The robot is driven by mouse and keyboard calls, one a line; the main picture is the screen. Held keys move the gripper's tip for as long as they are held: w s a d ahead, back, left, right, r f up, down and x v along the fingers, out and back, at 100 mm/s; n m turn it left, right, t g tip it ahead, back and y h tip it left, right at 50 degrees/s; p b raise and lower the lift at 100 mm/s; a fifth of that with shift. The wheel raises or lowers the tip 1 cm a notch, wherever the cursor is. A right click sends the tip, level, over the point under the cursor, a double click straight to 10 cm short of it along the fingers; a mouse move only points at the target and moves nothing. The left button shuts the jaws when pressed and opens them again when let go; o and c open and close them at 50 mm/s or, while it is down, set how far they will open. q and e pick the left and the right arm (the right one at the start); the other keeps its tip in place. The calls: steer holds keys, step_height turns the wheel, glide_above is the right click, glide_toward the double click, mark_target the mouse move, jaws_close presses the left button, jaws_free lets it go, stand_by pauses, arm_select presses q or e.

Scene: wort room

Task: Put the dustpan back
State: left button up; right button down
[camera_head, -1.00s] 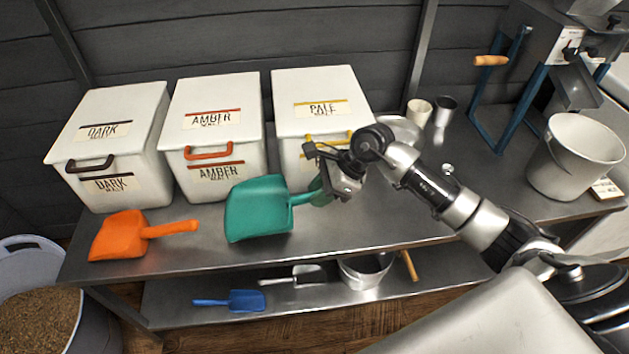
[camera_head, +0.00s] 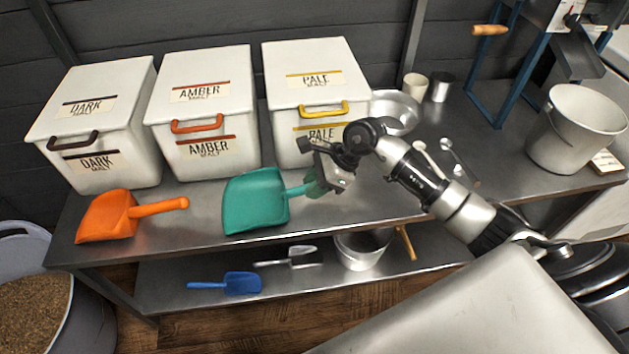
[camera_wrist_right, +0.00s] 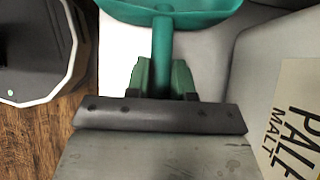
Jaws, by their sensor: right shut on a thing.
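The teal dustpan (camera_head: 255,203) is at the front part of the steel bench, before the amber and pale malt bins. Its pan points left and its handle points right. My right gripper (camera_head: 318,183) is shut on the handle. In the right wrist view the gripper (camera_wrist_right: 163,82) has the handle between its fingers, and the dustpan's pan (camera_wrist_right: 175,10) shows at the top edge. I cannot tell whether the pan touches the bench. The part of the handle inside the fingers is hidden. My left gripper is not in view.
An orange scoop (camera_head: 108,218) lies left on the bench (camera_head: 215,240). Behind stand dark (camera_head: 98,125), amber (camera_head: 205,115) and pale (camera_head: 310,90) malt bins. The lower shelf holds a blue scoop (camera_head: 240,284), a metal scoop (camera_head: 303,255) and a pot (camera_head: 362,250). A bucket (camera_head: 575,130) stands right.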

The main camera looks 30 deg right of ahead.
steer(key=shift+f, duration=0.35)
steer(key=c, duration=0.9)
jaws_free()
